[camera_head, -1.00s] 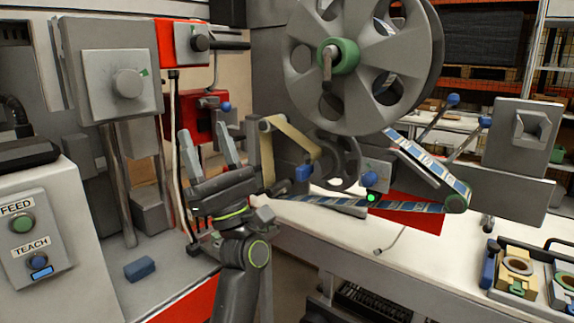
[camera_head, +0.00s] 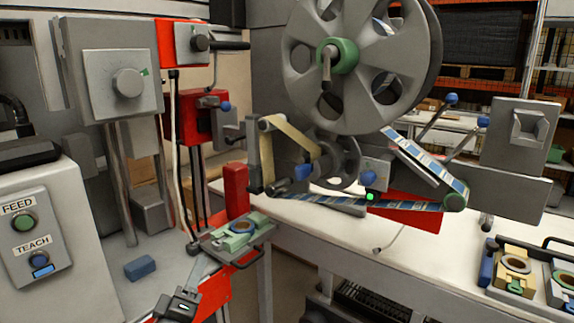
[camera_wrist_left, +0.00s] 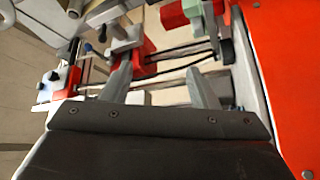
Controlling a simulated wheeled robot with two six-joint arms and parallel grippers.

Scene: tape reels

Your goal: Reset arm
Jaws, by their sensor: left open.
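My left gripper (camera_head: 199,272) is low in the head view, near the bottom edge, in front of the red-edged table. It is seen nearly edge-on there. In the left wrist view my left gripper (camera_wrist_left: 158,82) shows two grey fingers standing apart with nothing between them, so it is open and empty. Most of my left arm is below the picture. My right gripper is in neither view.
A large grey reel (camera_head: 300,70) and a blue-patterned tape (camera_head: 330,201) stand to the right.

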